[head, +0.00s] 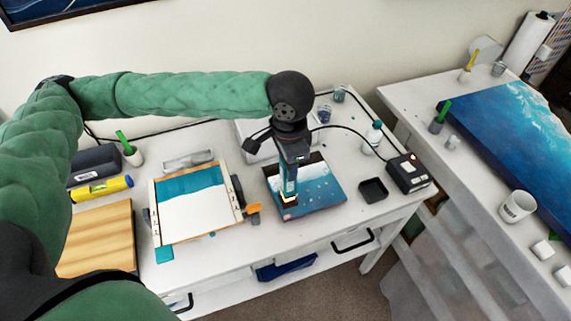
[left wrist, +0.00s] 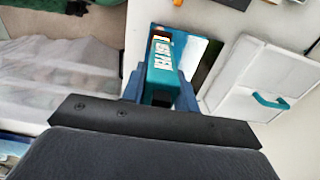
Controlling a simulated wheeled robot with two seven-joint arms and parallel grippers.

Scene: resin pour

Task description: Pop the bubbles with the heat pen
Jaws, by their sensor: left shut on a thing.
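The resin panel (head: 325,190) lies on the white table, painted in blue with a dark and brownish-pink edge, and small pale dots show on its right part. My left gripper (head: 291,172) points down over the panel's left half. It is shut on the teal heat pen (head: 289,190), whose low end glows orange close above the panel; I cannot tell whether it touches. In the left wrist view the teal pen (left wrist: 160,72) sits between the fingers, with part of the panel (left wrist: 196,50) behind it. My right gripper is not in view.
A black box with a cable (head: 409,173) and a small black tray (head: 373,190) stand right of the panel. A clamped frame with a white and teal sheet (head: 196,208) lies left. A bottle (head: 374,136) stands behind. A second table holds a large blue painting (head: 510,135) and a mug (head: 516,206).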

